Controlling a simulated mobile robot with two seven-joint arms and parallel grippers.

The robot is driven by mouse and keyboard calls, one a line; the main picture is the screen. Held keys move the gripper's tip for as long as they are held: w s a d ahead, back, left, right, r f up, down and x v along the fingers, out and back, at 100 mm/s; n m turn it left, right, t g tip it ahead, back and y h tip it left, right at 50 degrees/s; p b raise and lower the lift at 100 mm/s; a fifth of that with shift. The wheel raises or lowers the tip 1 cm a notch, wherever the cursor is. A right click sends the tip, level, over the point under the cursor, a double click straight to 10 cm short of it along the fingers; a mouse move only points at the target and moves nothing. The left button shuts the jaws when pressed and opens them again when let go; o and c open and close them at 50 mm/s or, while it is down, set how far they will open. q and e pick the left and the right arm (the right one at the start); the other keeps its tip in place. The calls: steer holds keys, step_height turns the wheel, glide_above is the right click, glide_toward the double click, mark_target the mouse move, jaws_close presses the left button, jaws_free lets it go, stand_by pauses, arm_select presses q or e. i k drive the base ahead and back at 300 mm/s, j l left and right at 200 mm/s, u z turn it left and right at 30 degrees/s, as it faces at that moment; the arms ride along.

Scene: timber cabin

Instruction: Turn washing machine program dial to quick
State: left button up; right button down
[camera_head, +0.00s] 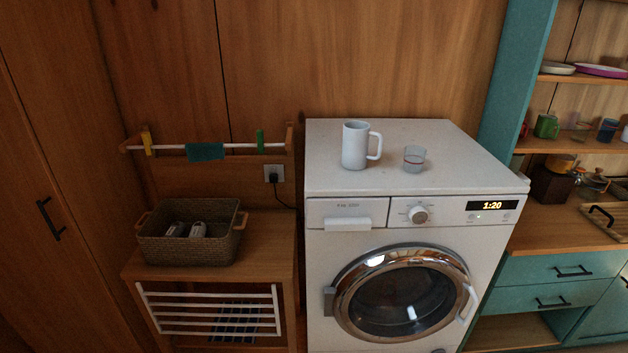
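A white washing machine (316,270) stands in the middle of the head view with its front facing me. Its round program dial (418,215) is white and sits on the upper front panel, right of the drawer (345,222). Small marks surround the dial, too small to read, so I cannot tell which program it points to. The display (492,205) right of the dial is lit and reads 1:20. The round glass door (402,298) looks shut. Neither of my grippers shows in this view.
A white mug (355,146) and a small clear cup (414,158) stand on the machine's top. Left of it, a wooden bench (270,245) carries a woven basket (190,249). Teal drawers (562,272) and shelves stand at the right. Nothing blocks the dial.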

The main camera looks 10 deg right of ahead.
mark_target(418, 215)
steer(key=i+j+z, duration=0.1)
steer(key=j+z, duration=1.05)
